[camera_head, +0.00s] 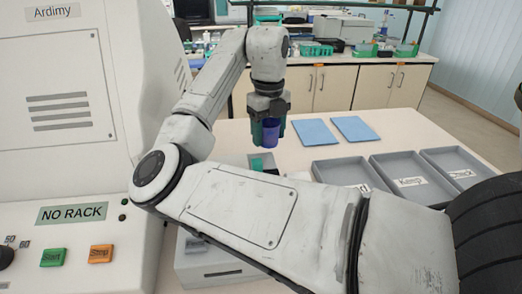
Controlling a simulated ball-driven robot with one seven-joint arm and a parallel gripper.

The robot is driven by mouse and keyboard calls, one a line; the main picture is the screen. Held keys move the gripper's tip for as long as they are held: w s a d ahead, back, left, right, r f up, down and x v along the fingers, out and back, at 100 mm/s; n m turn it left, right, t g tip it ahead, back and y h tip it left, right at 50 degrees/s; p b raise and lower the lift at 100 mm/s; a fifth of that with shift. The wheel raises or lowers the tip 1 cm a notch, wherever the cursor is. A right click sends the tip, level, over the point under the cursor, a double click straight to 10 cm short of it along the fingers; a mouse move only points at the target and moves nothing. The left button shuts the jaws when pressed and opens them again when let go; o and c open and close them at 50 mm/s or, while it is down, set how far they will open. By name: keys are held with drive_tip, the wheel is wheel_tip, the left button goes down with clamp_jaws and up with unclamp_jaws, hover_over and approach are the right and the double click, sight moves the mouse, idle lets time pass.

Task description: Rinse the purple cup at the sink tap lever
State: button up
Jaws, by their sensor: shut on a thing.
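My gripper (269,118) is shut on the purple cup (270,133), which hangs upright between dark green fingers. The cup is held above the pale table (232,139). Below it and a little to the left sits a small grey and green block (262,163), partly hidden by my arm. I cannot make out a sink or a tap lever in this view.
Two blue mats (314,133) lie behind on the right. Several labelled grey trays (410,181) fill the right side. A large white machine (60,120) reading NO RACK stands close on the left. Cabinets (330,88) and a cluttered bench are at the back.

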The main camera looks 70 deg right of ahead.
drive_tip(key=w+d+f, duration=0.1)
drive_tip(key=d+f, duration=0.1)
drive_tip(key=f, duration=0.1)
drive_tip(key=w+d+f, duration=0.1)
drive_tip(key=f, duration=0.1)
drive_tip(key=shift+w+f, duration=0.15)
drive_tip(key=shift+w, duration=0.2)
drive_tip(key=shift+f+p, duration=0.3)
drive_tip(key=shift+f, duration=1.3)
drive_tip(key=shift+f, duration=0.1)
drive_tip(key=o, duration=1)
drive_tip(key=shift+o, duration=0.2)
wheel_tip(320, 180, up, 12)
drive_tip(key=shift+w, duration=0.1)
drive_tip(key=shift+c, duration=0.3)
